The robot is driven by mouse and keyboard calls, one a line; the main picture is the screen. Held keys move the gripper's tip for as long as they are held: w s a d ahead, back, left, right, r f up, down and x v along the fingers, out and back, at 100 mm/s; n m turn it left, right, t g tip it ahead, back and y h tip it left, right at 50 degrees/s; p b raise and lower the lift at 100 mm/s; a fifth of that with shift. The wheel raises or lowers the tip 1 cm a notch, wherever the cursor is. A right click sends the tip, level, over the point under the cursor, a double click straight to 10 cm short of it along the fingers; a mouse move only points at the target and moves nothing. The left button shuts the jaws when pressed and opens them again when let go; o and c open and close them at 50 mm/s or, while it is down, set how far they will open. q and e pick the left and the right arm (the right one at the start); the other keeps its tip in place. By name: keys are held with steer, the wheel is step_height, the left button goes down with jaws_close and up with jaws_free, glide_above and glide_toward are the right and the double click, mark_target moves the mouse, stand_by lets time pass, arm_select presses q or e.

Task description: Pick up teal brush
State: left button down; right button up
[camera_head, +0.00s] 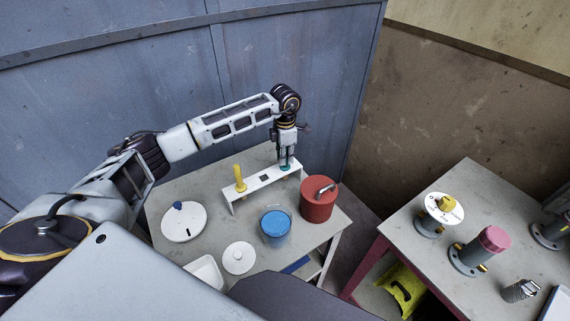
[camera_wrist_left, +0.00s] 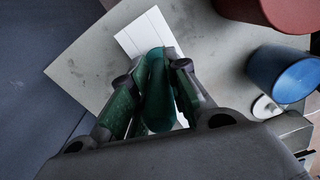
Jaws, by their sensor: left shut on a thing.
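The teal brush (camera_wrist_left: 156,85) is between the fingers of my left gripper (camera_wrist_left: 152,75) in the left wrist view, and the fingers are shut on it. In the head view my left gripper (camera_head: 286,160) points down over the right end of a white rack (camera_head: 250,190). A small teal part of the brush (camera_head: 286,167) shows below the fingers at the rack's top. I cannot tell whether the brush is still seated in the rack. My right gripper is not in view.
A yellow-handled brush (camera_head: 240,178) stands at the rack's left end. A red lidded pot (camera_head: 318,200), a blue-filled container (camera_head: 275,227) and a white disc with a blue knob (camera_head: 184,221) stand close by. Blue wall panels (camera_head: 180,90) rise behind. Pipes stand on the right table (camera_head: 430,260).

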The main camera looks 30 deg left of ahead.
arm_select(q)
steer(key=shift+r, duration=0.1)
step_height(320, 180, up, 9)
steer(key=shift+f+b, duration=0.15)
steer(key=shift+b, duration=0.4)
steer(key=shift+r, duration=0.6)
steer(key=shift+r, duration=0.1)
stand_by(0.7)
